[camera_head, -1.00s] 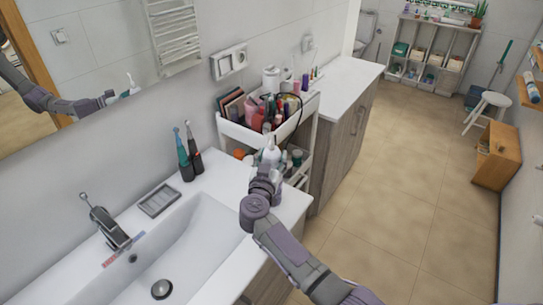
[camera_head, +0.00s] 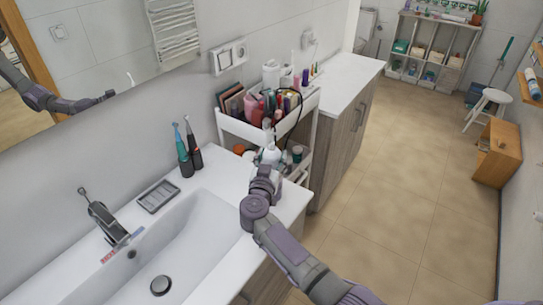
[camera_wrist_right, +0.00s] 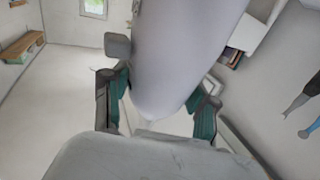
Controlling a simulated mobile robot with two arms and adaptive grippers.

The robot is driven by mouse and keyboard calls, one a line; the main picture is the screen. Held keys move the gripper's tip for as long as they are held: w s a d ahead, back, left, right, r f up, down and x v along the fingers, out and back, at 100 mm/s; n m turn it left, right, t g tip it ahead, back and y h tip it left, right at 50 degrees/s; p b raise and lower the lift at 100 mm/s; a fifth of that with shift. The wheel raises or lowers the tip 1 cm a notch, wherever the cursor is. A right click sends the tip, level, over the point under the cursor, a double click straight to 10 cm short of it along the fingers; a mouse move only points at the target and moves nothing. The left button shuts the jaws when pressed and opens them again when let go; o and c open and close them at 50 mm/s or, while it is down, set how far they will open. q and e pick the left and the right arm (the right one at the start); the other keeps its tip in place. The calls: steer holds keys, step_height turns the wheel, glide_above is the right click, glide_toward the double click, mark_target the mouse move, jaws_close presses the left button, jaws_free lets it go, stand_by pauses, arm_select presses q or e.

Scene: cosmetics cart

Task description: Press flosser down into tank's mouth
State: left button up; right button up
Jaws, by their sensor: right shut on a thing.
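My right gripper (camera_head: 268,170) is shut on the white flosser (camera_head: 271,154), above the right end of the washbasin counter and in front of the cart. The flosser points upward from the fingers in the head view. In the right wrist view the flosser's pale rounded body (camera_wrist_right: 185,55) fills the space between the two green-padded fingers (camera_wrist_right: 160,105). I cannot pick out the tank or its mouth; the gripper and flosser may hide it. My left gripper is not in view.
The white cart (camera_head: 240,128) behind the gripper is crowded with cosmetics. Two electric toothbrushes (camera_head: 183,155) and a grey soap dish (camera_head: 158,196) stand left on the counter. The basin (camera_head: 195,235) and faucet (camera_head: 105,222) are lower left. A mirror (camera_head: 80,70) hangs above.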

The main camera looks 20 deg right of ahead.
steer(key=shift+f, duration=0.15)
steer(key=o, duration=1.4)
steer(key=shift+o, duration=0.2)
steer(key=shift+s+a, duration=0.1)
steer(key=shift+s, duration=0.1)
steer(key=v, duration=1.1)
steer(key=shift+s, duration=0.25)
steer(key=shift+a, duration=0.1)
